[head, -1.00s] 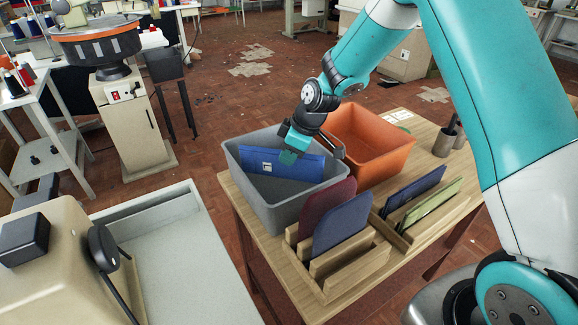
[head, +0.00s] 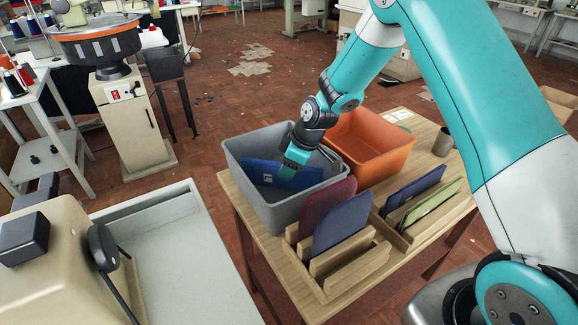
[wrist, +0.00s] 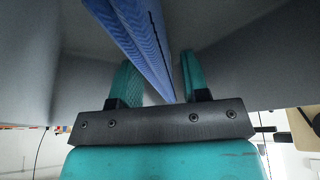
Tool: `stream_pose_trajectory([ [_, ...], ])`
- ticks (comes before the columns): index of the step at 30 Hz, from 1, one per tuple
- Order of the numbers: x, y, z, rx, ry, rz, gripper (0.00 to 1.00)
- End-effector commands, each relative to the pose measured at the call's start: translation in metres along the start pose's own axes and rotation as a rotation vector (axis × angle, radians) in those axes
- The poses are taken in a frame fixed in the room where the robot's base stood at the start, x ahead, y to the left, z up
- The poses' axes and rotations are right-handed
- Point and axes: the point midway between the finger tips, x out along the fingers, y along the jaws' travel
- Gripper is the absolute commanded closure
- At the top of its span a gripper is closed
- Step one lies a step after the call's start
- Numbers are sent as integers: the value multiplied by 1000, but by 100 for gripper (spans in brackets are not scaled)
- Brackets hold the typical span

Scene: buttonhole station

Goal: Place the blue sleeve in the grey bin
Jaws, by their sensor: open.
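The blue sleeve (head: 262,174) is a flat blue panel with a small pale label, inside the grey bin (head: 283,217) and leaning toward its far wall. My gripper (head: 294,160) reaches down into the bin at the sleeve's right part. In the wrist view the sleeve (wrist: 145,35) stands between my two teal fingers (wrist: 158,80). The fingers are open, with a gap between the sleeve and the left finger; the right finger is close to it, and I cannot tell whether they touch. The sleeve's lower edge is hidden in the bin.
An orange bin (head: 372,150) stands right of the grey bin on the wooden table (head: 245,205). Wooden racks in front hold a maroon panel (head: 325,205), a blue panel (head: 342,222), another blue panel (head: 415,188) and a green one (head: 435,205). A cup (head: 443,142) stands at the table's right.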

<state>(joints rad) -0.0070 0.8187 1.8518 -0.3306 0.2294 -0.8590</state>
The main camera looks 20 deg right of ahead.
Motion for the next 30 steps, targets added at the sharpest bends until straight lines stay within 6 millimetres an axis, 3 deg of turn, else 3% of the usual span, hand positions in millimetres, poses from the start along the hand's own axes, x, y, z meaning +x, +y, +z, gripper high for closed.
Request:
stream_pose_trajectory([
  [5, -11, 1, -1, 0, 2, 3, 58],
  [18, -100, 1, -1, 1, 2, 4, 58],
  [24, -122, -2, -2, 2, 1, -1, 58],
  [26, -129, -11, -6, 11, 1, -6, 58],
  [29, -151, -46, -17, 49, -1, -29, 58],
  [30, -163, -67, -21, 75, -4, -44, 58],
])
